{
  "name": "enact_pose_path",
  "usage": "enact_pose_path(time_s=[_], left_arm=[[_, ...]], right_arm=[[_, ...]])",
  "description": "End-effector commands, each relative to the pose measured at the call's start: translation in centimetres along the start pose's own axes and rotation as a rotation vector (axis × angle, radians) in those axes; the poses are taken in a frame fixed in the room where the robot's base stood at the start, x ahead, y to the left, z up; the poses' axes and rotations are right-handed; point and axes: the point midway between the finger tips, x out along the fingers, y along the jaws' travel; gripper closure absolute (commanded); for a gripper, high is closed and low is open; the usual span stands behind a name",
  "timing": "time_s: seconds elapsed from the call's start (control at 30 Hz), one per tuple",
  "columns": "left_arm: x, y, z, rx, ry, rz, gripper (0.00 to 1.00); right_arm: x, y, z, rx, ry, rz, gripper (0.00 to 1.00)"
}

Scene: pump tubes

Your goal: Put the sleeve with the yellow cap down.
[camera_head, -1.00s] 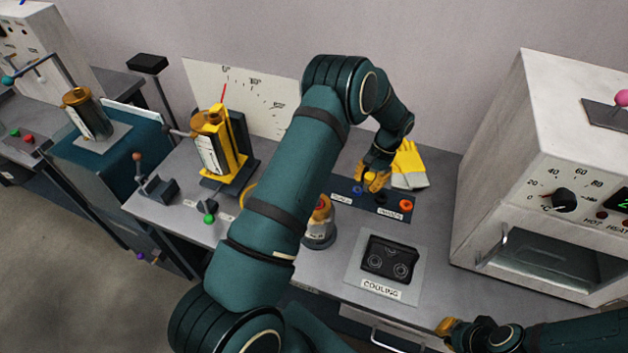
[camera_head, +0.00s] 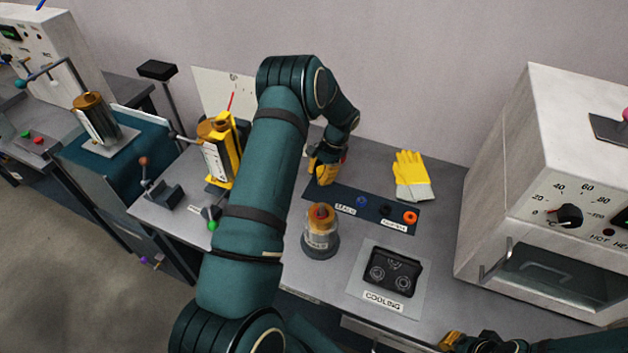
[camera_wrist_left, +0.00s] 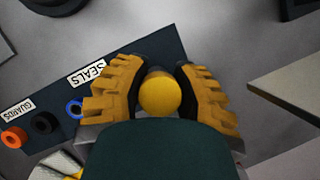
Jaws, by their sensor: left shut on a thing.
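My left gripper (camera_head: 326,174) is over the left end of the dark blue panel (camera_head: 375,206), near its back edge. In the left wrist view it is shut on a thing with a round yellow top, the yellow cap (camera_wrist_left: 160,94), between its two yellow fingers. The sleeve's body below the cap is hidden, so I cannot tell whether it touches the table. My right gripper (camera_head: 450,341) shows only in part at the bottom right edge, and its fingertips are unclear.
Blue, black and orange (camera_head: 410,217) rings lie on the panel. Yellow gloves (camera_head: 411,175) lie behind it. A clear cylinder with an orange top (camera_head: 320,232) stands in front. A cooling unit (camera_head: 390,273) and an oven (camera_head: 545,200) are to the right. A yellow press (camera_head: 220,150) stands left.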

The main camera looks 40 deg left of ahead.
Motion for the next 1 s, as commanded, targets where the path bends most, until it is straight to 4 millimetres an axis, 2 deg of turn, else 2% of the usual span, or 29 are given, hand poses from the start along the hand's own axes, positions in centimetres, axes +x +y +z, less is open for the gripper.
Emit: enact_pose_path(time_s=[0.27,0.4,0.5,0.9,0.93,1.0], left_arm=[[0.4,-1.8,1.1,-0.003,0.000,0.001,1.00],[2.8,-1.6,0.0,0.000,-0.001,0.002,1.00],[3.6,-1.6,-0.4,0.001,0.000,0.001,1.00],[4.0,-1.7,-0.6,0.000,0.001,0.000,1.00],[4.0,-1.7,-0.6,0.000,0.000,0.001,0.60],[3.9,-1.6,-0.5,0.000,0.000,0.001,0.42]], right_arm=[[0.0,0.0,0.0,0.000,0.000,0.000,1.00],[0.3,0.1,0.1,-0.001,-0.003,0.000,1.00],[0.4,0.1,0.2,-0.001,-0.004,0.000,1.00],[0.7,0.3,0.3,-0.002,-0.006,-0.001,1.00],[0.6,0.2,0.3,-0.002,-0.007,-0.001,1.00],[0.6,0.2,0.3,-0.002,-0.006,-0.001,1.00]])
